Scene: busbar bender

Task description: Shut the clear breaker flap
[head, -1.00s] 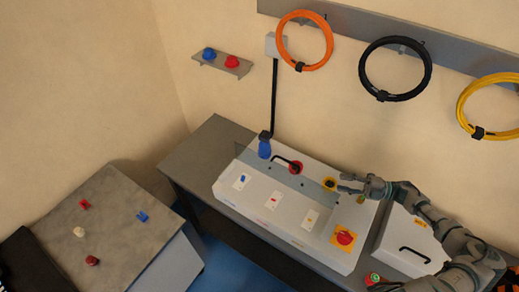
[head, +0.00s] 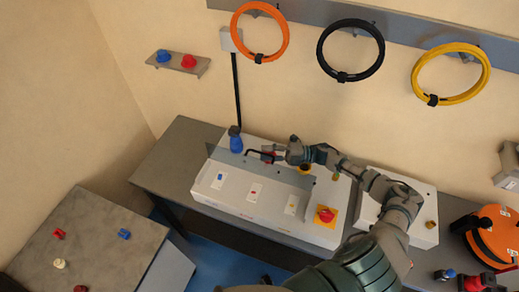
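The clear breaker flap (head: 225,153) shows as a grey see-through panel along the back of the white sloping box (head: 235,200). It looks raised, but its exact angle is hard to tell. A black bar handle (head: 251,153) shows at its middle. My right gripper (head: 268,153) is at the right end of this handle, with its fingers apart. Whether it touches the handle cannot be told. A red plug behind the fingers is partly hidden. My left gripper is not in view.
The box front carries blue, red and yellow switches and a red knob on a yellow plate (head: 326,215). A blue plug (head: 236,142) with a black cable stands at the back left. A white lidded box (head: 425,228) and an orange reel (head: 495,235) are to the right.

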